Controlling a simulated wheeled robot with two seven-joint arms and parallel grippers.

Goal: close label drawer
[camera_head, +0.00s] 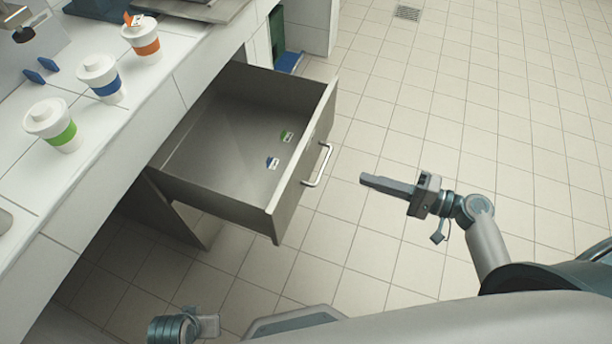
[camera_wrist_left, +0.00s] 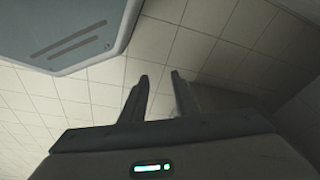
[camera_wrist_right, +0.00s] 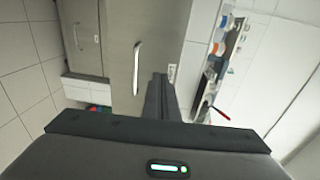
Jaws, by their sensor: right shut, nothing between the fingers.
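The label drawer (camera_head: 225,140) stands pulled far out from under the counter in the head view. Its front panel bears a pale bar handle (camera_head: 318,166). Inside lie a blue-marked label (camera_head: 272,162) and a green-marked label (camera_head: 287,136). My right gripper (camera_head: 364,179) is shut and empty, to the right of the handle and apart from it. The right wrist view shows its closed fingers (camera_wrist_right: 158,82) in front of the drawer face (camera_wrist_right: 115,40), beside the handle (camera_wrist_right: 137,68). My left gripper (camera_wrist_left: 159,78) is open and empty over the floor, away from the drawer.
Cups with green (camera_head: 58,130), blue (camera_head: 101,80) and orange (camera_head: 143,38) bands stand on the white tiled counter (camera_head: 75,225). Two small blue pieces (camera_head: 40,70) stand near them. A green and blue object (camera_head: 281,45) is in a recess behind the drawer. The tiled floor at right is clear.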

